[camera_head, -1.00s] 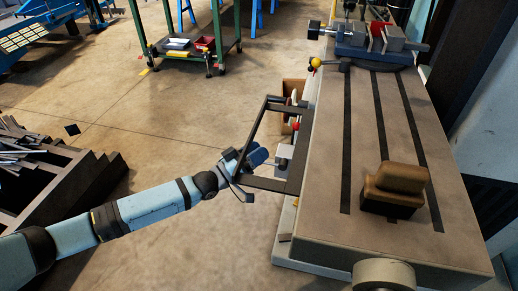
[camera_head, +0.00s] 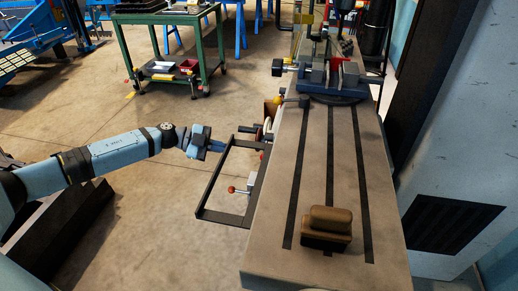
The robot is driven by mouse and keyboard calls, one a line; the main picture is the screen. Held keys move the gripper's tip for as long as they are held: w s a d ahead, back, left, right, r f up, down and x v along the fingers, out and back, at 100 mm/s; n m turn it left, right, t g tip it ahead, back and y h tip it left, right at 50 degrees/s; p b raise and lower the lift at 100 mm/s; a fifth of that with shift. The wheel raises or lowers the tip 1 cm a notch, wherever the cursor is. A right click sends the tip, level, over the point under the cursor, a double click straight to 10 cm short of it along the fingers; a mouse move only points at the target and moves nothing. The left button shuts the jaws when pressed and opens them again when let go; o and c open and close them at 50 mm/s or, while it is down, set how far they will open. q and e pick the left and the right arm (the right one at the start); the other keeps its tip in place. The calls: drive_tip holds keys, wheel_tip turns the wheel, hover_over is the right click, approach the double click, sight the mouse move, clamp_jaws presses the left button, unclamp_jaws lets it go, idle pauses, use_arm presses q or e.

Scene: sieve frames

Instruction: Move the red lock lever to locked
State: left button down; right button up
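A small lever with a red ball end (camera_head: 231,190) shows inside the black rectangular frame (camera_head: 207,190) at the left side of the machine table (camera_head: 263,240). Its thin rod runs right to a pale grey block. Which of its positions counts as locked cannot be told from here. A second red spot (camera_head: 262,155) shows higher up by the table's edge. My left gripper (camera_head: 220,145) is at the frame's far left corner, above and left of the red ball in the picture and apart from it. Its fingers are too small to read. My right gripper is not in view.
A brown block (camera_head: 327,222) sits on the slotted table. A blue vise (camera_head: 335,75) stands at its far end. A yellow-tipped handle (camera_head: 279,100) sticks out left. A green cart (camera_head: 163,50) stands behind on open floor.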

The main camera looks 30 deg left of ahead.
use_arm(q)
drive_tip(key=b+x, duration=0.1)
drive_tip(key=x, duration=0.8)
drive_tip(key=shift+d, duration=0.25)
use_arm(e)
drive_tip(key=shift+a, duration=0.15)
use_arm(q)
drive_tip(key=shift+w+f, duration=0.1)
drive_tip(key=shift+f, duration=0.05)
drive_tip(key=shift+w+a+f+m+t+p, duration=0.1)
drive_tip(key=shift+w+f+m+t+p, duration=0.15)
drive_tip(key=shift+f+m, duration=0.25)
drive_tip(key=shift+w+a+f+m+t+p, duration=0.15)
drive_tip(key=shift+f+m+t, duration=0.1)
drive_tip(key=shift+f+m, duration=0.25)
